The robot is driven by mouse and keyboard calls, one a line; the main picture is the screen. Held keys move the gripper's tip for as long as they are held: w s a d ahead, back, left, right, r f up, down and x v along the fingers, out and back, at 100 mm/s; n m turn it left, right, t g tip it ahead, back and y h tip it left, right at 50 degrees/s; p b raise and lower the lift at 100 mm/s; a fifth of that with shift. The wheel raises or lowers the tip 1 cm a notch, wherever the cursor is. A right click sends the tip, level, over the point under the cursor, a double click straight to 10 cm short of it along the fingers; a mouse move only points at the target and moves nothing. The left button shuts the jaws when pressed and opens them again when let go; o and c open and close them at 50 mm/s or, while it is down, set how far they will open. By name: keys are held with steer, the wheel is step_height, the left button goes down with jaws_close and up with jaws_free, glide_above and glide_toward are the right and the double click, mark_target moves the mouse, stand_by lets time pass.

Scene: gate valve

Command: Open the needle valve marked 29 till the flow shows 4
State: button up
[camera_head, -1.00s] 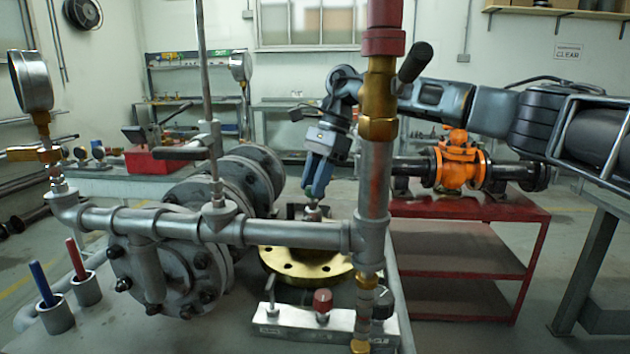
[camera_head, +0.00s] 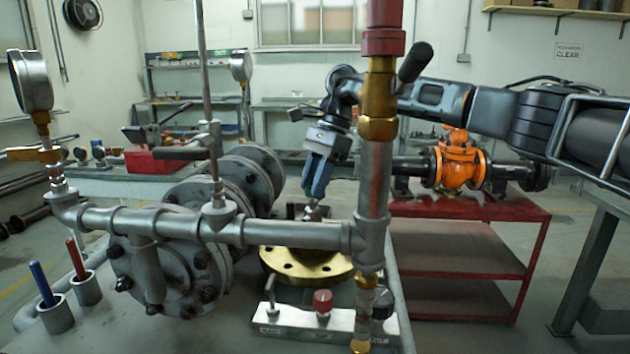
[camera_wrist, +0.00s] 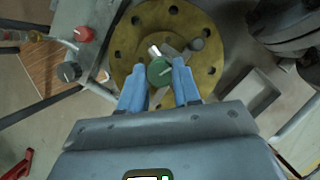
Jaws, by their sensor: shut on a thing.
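In the wrist view, a round green knob (camera_wrist: 159,71) with a pale line on its face sits between the two blue fingers of my gripper (camera_wrist: 159,82). The fingers are closed on its sides. A brass flange (camera_wrist: 126,45) with bolt holes lies below it. In the head view, my gripper (camera_head: 315,192) points down over the same brass flange (camera_head: 290,265), behind the grey pipe; the fingers and pipe largely hide the knob there. I cannot read a 29 mark or a flow figure in either view.
A metal block with a red knob (camera_head: 322,301) and a dark knob (camera_head: 382,304) stands in front of the flange. A vertical pipe (camera_head: 374,190) rises close to my arm. A large flanged valve body (camera_head: 165,275) stands left. An orange valve (camera_head: 459,165) rests on a red bench.

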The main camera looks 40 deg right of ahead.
stand_by(0.3)
steer(key=o, duration=1)
steer(key=shift+o, duration=0.2)
steer(key=v, duration=0.7)
steer(key=shift+r, duration=0.4)
steer(key=shift+d, duration=0.1)
